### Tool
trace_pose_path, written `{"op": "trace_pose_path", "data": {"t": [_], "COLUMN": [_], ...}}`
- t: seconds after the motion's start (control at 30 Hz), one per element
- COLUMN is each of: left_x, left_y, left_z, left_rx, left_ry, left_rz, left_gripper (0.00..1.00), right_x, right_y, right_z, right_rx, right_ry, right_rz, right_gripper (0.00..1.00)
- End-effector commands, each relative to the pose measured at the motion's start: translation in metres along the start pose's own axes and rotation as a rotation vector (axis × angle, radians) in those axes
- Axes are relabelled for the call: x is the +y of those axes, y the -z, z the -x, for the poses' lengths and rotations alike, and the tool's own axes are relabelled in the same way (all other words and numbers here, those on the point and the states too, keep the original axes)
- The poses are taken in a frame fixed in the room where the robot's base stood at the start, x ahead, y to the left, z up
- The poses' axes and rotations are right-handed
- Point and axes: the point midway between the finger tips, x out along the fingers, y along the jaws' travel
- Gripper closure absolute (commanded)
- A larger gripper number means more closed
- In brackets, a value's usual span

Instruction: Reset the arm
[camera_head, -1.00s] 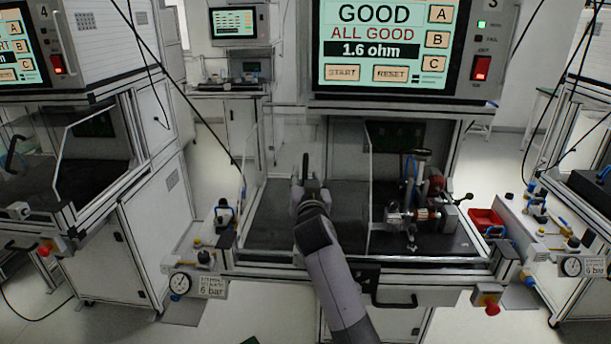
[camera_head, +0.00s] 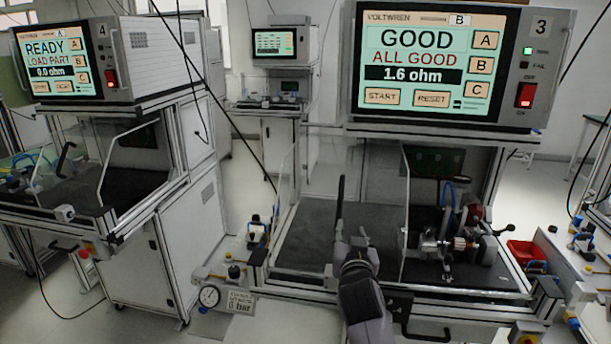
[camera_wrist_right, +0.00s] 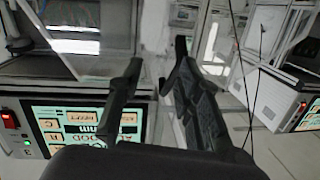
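My right arm comes up from the bottom of the head view, and its dark gripper (camera_head: 340,188) points away from me in front of the bench of tester 3. In the head view its fingers line up, so the gap is hidden. In the right wrist view the two dark fingers of this gripper (camera_wrist_right: 158,55) stand apart with nothing between them. My left arm and gripper are not in view.
Tester 3's screen (camera_head: 430,58) reads GOOD, ALL GOOD, 1.6 ohm. Tester 4's screen (camera_head: 55,65) reads READY.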

Motion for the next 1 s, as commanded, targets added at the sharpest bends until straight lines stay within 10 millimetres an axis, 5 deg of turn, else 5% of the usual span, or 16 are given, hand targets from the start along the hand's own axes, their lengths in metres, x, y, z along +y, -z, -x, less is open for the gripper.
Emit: {"op": "trace_pose_path", "data": {"t": [0.17,0.4,0.6,1.0], "left_x": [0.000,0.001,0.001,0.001], "left_y": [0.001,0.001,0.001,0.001], "left_z": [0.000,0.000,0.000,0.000], "left_rx": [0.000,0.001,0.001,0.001], "left_ry": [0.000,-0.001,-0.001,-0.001], "left_rz": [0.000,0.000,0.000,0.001], "left_gripper": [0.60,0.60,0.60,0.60], "right_x": [0.054,0.106,0.124,0.138], "right_y": [-0.102,-0.213,-0.252,-0.277], "right_z": [0.058,0.183,0.267,0.386], "right_rx": [-0.259,-0.650,-0.869,-1.150], "right_ry": [-0.049,-0.026,0.037,0.173], "right_rz": [0.055,0.166,0.237,0.340], "right_gripper": [0.68,0.68,0.68,0.68]}}
